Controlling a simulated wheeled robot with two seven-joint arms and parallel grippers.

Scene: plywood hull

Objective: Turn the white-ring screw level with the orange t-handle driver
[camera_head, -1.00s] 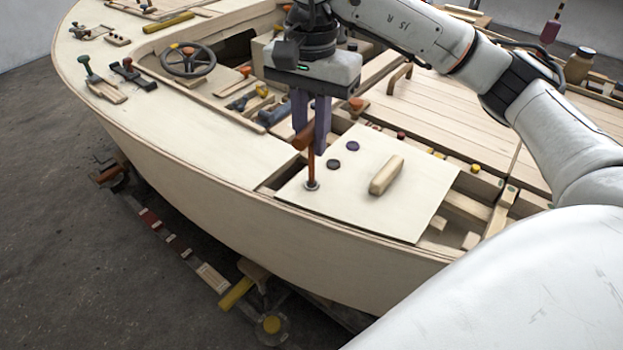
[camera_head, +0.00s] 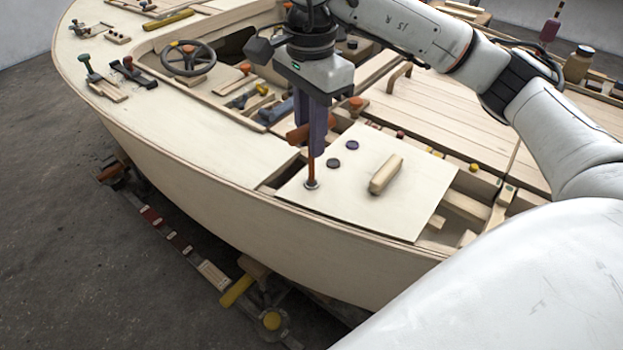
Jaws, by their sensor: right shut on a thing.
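The orange t-handle driver (camera_head: 311,170) stands upright on the pale panel (camera_head: 410,205), its tip at the white-ring screw (camera_head: 312,184). Only the pale ring of the screw shows around the tip; its slot is hidden. My right gripper (camera_head: 317,140) points down from above with its purple fingers shut on the driver's orange handle. One end of the handle sticks out to the left of the fingers. My left gripper is not in view.
Two dark round screws, one grey (camera_head: 333,163) and one purple (camera_head: 352,145), sit close behind the driver. A wooden block handle (camera_head: 385,174) lies on the panel to the right. A steering wheel (camera_head: 188,58) and tools stand further left. Open gaps border the panel.

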